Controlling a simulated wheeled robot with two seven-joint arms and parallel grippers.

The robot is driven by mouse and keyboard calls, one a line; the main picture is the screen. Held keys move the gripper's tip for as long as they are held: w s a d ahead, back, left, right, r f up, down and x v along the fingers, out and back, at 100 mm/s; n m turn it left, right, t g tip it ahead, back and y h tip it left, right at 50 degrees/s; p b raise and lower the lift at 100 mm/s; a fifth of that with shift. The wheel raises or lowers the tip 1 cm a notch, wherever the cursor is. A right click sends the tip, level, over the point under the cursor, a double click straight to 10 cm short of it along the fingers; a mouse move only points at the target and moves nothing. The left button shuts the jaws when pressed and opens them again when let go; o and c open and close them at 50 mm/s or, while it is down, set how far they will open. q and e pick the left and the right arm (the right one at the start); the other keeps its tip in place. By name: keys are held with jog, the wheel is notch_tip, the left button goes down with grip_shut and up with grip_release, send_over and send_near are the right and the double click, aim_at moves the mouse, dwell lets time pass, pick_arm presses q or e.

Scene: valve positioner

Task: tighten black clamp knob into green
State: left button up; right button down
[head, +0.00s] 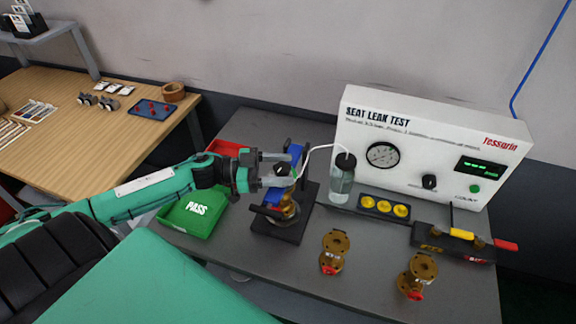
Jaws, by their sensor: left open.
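My left gripper (283,169) reaches in from the left, open, over the dark clamp stand (284,230). Its two fingers lie on either side of a small dark round top, which looks like the black clamp knob (282,170). I cannot tell whether the fingers touch it. A brass valve body (290,208) sits in the stand below the gripper, with a dark handle pointing left. No green mark on the clamp can be made out; the gripper partly covers the top. My right gripper is not in view.
A clear bottle with a white tube (341,180) stands close right. The white seat leak tester (430,146) is behind. Two brass valves (334,250) (418,272) stand in front.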

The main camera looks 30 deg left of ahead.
pick_arm(q)
jog(key=shift+x, duration=0.95)
jog(key=shift+c, duration=0.2)
jog(key=c, duration=0.9)
jog(key=shift+m+g, duration=0.3)
jog(key=shift+g, duration=0.1)
